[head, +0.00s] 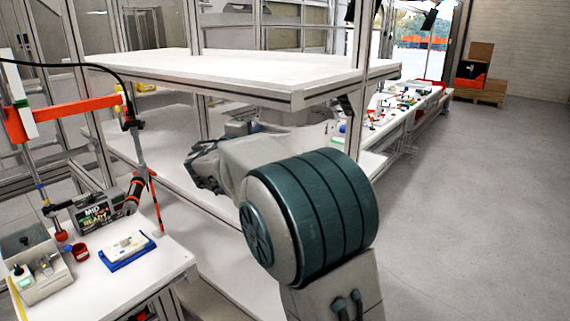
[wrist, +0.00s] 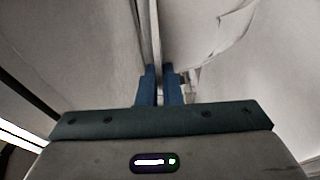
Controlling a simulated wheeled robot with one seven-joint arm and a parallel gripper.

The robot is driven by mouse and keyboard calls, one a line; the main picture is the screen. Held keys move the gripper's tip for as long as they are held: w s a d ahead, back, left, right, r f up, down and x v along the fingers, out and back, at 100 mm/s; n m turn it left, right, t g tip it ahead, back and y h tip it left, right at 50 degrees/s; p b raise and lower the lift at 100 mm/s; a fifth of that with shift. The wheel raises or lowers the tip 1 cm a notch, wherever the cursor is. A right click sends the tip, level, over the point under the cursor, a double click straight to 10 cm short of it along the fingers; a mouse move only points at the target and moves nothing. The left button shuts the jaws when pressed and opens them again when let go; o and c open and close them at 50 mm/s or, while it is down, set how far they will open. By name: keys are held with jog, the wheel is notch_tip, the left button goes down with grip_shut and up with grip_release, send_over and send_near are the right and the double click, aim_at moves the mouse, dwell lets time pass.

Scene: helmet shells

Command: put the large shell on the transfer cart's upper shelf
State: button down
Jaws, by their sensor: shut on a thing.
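In the wrist view, my gripper (wrist: 159,78) has its two blue fingers close together on the thin edge of a pale, curved piece. This appears to be the large shell (wrist: 205,35), seen so close that its full outline is cut off. The shell cannot be made out in the head view, where my arm covers the middle. A two-level aluminium-framed unit stands ahead, with a bare white upper shelf (head: 240,72); I cannot tell for sure that it is the transfer cart. My arm is bent in front of it, its far end below the upper shelf's height.
An orange-barred stand (head: 70,115) rises there. A cluttered bench runs back on the right. The floor (head: 475,210) at right is clear.

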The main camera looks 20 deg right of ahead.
jog(key=w+a+f+p, duration=0.5)
jog(key=w+a+f, duration=0.2)
jog(key=w+f, duration=0.2)
jog(key=shift+w+a+f, duration=0.2)
jog(key=shift+w+f, duration=0.2)
jog(key=shift+f, duration=0.6)
jog(key=c, duration=1.6)
grip_release()
